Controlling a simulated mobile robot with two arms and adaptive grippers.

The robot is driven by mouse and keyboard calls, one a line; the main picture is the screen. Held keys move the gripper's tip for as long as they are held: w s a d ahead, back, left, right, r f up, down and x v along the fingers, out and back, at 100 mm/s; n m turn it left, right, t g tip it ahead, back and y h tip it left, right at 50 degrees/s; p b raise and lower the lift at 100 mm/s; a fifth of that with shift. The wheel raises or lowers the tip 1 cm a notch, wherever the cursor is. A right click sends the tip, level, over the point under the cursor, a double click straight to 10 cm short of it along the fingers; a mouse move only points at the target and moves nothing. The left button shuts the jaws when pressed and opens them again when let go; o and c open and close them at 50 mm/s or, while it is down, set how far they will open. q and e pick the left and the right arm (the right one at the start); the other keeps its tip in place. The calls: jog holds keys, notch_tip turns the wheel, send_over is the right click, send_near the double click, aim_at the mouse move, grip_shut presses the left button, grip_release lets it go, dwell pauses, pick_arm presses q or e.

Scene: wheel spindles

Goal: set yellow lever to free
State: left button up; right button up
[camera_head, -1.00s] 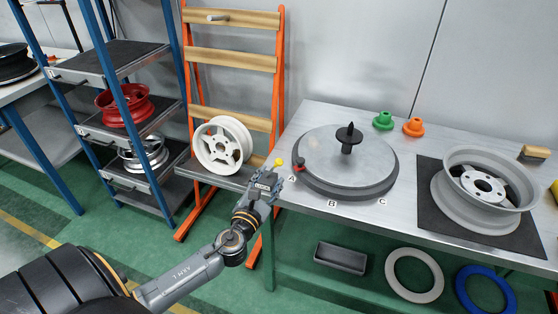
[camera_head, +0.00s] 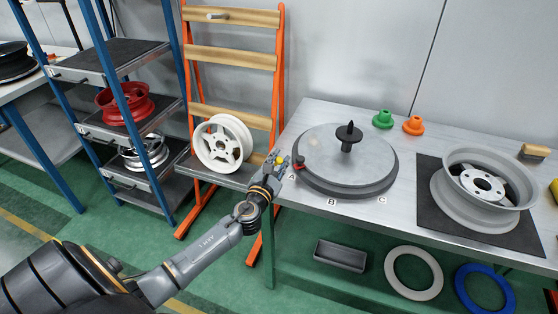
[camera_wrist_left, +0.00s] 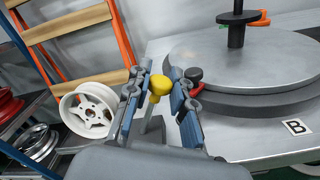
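The yellow lever has a round yellow knob (camera_wrist_left: 159,88) on a grey stem, seen in the left wrist view by the bench's left end. My left gripper (camera_wrist_left: 157,92) is open, with one finger on each side of the knob; gaps seem to show, and I cannot tell if either finger touches it. My right gripper is not in view.
A round turntable (camera_head: 320,150) with a black spindle (camera_head: 348,137) stands close right of the gripper. A red knob (camera_head: 300,163) sits at its rim. A white wheel (camera_head: 222,143) rests on the orange rack to the left. A grey wheel (camera_head: 483,183) lies further right.

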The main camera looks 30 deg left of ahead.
pick_arm(q)
grip_shut()
